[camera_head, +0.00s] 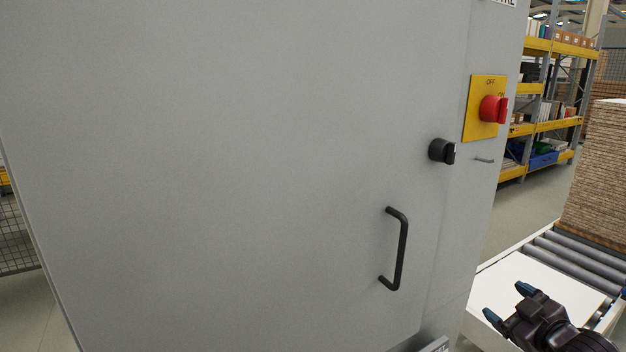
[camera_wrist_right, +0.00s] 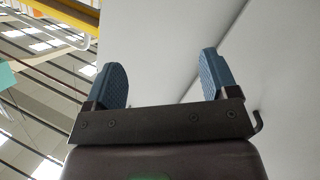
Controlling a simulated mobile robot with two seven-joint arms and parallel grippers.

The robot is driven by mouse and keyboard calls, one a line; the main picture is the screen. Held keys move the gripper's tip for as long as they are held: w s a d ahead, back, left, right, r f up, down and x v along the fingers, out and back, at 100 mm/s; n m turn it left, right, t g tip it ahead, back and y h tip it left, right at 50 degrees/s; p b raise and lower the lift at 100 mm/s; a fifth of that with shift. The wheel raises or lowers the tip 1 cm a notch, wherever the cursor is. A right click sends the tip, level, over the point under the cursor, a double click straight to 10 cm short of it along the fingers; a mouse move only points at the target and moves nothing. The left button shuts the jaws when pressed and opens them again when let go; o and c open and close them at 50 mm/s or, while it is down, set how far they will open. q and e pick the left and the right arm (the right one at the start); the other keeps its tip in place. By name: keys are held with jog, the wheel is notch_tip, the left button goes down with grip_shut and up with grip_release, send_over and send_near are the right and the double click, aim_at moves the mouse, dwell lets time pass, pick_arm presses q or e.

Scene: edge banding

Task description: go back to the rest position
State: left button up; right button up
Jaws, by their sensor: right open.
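My right gripper (camera_head: 507,303) is at the lower right of the head view, in front of a white board surface. Its two blue-tipped fingers are apart with nothing between them. The right wrist view shows the same open gripper (camera_wrist_right: 164,82), with a grey panel behind the fingers. My left gripper is in neither view. A large grey cabinet (camera_head: 220,170) fills most of the head view. Its door bears a black handle (camera_head: 402,250) and a black knob (camera_head: 441,151). The right gripper is apart from the handle, to its lower right.
A red rotary switch (camera_head: 494,109) on a yellow plate (camera_head: 483,128) sits at the cabinet's right. A roller conveyor (camera_head: 570,262) and a stack of boards (camera_head: 598,170) stand at the right. Shelving (camera_head: 545,128) is behind. Open floor (camera_head: 522,212) shows between cabinet and shelving.

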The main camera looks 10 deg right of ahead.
jog(key=s+a+f+m+g, duration=0.2)
jog(key=s+a+f+m, duration=0.1)
jog(key=s+a+f, duration=0.5)
jog(key=s+a+f+m+g+p, duration=0.1)
jog(key=s+a+f+m+g, duration=0.1)
jog(key=s+a+f, duration=0.7)
jog(key=s+f, duration=0.5)
jog(key=s, duration=0.3)
jog(key=shift+s+f+m+g+h, duration=0.35)
jog(key=shift+f+m+g+h, duration=0.05)
jog(key=shift+c, duration=0.2)
